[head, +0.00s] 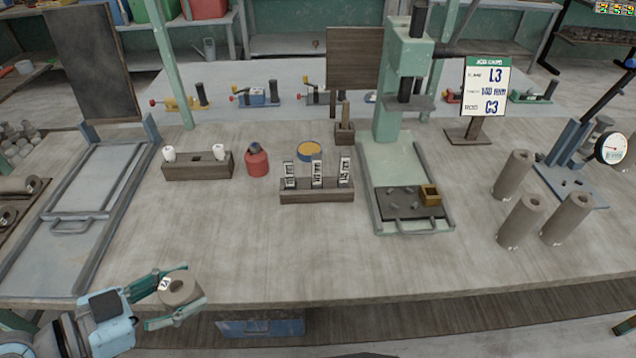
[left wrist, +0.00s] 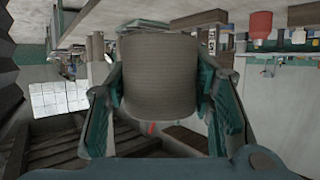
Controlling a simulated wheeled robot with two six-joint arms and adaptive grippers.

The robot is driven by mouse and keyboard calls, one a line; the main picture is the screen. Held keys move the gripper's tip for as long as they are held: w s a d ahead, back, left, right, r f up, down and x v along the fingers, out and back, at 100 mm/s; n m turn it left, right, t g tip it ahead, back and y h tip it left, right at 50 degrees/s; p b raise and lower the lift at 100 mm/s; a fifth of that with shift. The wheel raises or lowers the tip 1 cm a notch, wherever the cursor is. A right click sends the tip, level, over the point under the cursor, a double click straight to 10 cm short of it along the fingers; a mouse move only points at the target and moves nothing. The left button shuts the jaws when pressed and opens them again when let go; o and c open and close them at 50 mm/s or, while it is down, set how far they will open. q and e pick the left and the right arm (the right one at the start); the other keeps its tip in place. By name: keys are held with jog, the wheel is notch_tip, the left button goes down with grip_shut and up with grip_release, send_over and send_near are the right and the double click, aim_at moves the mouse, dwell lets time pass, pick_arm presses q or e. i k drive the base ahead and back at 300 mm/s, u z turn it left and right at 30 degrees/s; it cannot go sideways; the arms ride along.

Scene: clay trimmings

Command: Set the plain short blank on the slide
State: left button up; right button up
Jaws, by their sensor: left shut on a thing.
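My left gripper (head: 178,299) is shut on a short grey-brown clay blank (head: 180,288) with a hole in its top end. The blank carries a small white mark on its left side in the head view. It is held near the table's front edge, at lower left. In the left wrist view the blank (left wrist: 160,78) fills the space between the two green fingers. A blue-grey framed slide (head: 85,205) with a handle lies empty at the left. A green tray base (head: 390,155) with a handle lies under the press. My right gripper is not in view.
Several taller clay cylinders (head: 521,220) stand at the right, beside a blue gauge stand (head: 575,180). A wooden rack (head: 317,190) and a red bottle (head: 257,160) stand mid-table. A sign (head: 486,86) stands behind. The front middle of the table (head: 290,255) is clear.

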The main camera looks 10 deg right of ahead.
aim_at(401, 200)
jog(key=u, duration=2.6)
jog(key=k, duration=2.2)
jog(key=z, duration=2.85)
jog(key=i, duration=0.55)
jog(key=u, duration=0.05)
